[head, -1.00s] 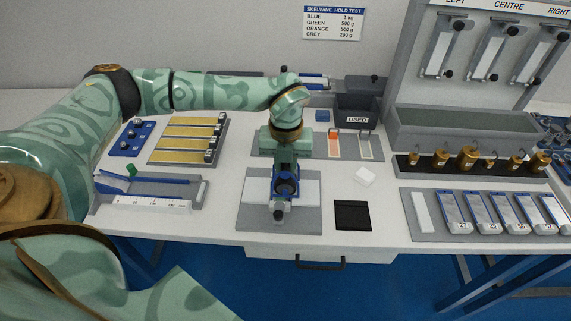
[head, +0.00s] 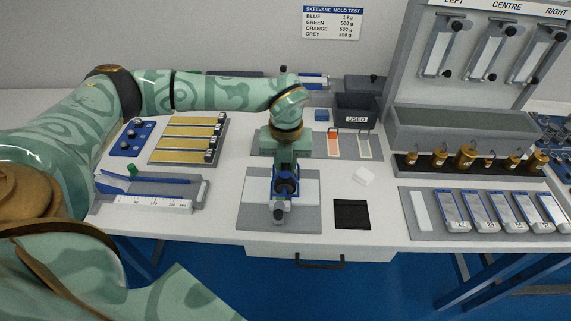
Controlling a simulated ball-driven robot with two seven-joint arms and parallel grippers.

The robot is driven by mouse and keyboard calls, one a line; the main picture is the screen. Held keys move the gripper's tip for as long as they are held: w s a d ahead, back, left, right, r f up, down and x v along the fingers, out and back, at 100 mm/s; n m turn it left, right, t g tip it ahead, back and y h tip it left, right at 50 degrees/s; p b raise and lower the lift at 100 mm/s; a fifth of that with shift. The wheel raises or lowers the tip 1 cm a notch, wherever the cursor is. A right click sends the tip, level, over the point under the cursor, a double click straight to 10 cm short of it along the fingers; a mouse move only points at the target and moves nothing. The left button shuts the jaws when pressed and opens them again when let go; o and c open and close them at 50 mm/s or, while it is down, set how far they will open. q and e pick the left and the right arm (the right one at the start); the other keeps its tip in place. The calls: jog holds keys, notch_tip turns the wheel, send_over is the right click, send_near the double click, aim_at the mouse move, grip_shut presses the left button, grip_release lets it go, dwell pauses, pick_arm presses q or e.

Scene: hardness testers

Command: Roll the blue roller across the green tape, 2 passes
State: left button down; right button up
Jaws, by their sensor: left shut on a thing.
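The plate lies on a grey mat (head: 254,222) at the table's front middle. I cannot tell whether the wheel touches the surface under it. No green tape strip can be made out; the roller and gripper cover the middle of the plate. A small green item (head: 131,171) stands at the left tray. My right gripper is not in view.
A tray with a white ruler (head: 152,203) lies left of the mat. Several weights (head: 466,157) and numbered plates (head: 453,213) stand further right. A dark USED bin (head: 357,107) is behind.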

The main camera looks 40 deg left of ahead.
pick_arm(q)
jog(key=shift+f, duration=0.25)
dwell(0.6)
jog(key=shift+f, duration=0.15)
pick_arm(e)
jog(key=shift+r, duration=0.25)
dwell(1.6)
pick_arm(q)
jog(key=shift+s+a+r+p, duration=0.25)
jog(key=shift+a+p, duration=0.15)
jog(key=shift+p, duration=0.75)
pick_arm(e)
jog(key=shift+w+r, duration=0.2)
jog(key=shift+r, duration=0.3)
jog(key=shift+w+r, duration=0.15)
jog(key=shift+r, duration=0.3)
pick_arm(q)
jog(key=shift+s+a+f+p, duration=0.15)
jog(key=shift+s+a+p, duration=0.2)
jog(key=shift+a+p, duration=0.35)
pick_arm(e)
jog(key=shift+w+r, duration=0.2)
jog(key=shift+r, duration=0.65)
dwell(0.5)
pick_arm(q)
jog(key=shift+d, duration=0.15)
